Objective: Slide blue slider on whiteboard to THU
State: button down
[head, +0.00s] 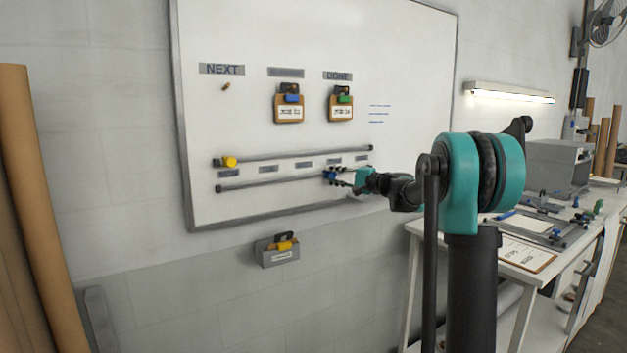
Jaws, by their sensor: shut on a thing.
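The whiteboard (250,110) hangs on the wall and carries two dark horizontal rods. The blue slider (329,175) sits on the lower rod (270,183), right of its middle. My gripper (340,178) reaches in from the right and is shut on the blue slider; the fingertips are small and partly hidden. A row of grey labels runs between the rods, their text too small to read. The slider is roughly below the fourth label from the left (334,161); exact alignment cannot be told. A yellow slider (229,162) sits at the left end of the upper rod (290,156).
Two clipped tags (289,109) (341,107) hang above the rods. A grey wall box (277,257) holding a yellow-clipped tag is below the board. A cluttered workbench (525,265) stands at right. Brown rolls (35,210) lean at left.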

jog(key=shift+w+d, duration=0.55)
jog(key=shift+d, duration=0.25)
jog(key=shift+w+d, duration=0.5)
jog(key=shift+d, duration=0.25)
jog(key=c, duration=1.3)
grip_release()
jog(key=v, duration=1.2)
jog(key=shift+f, duration=0.1)
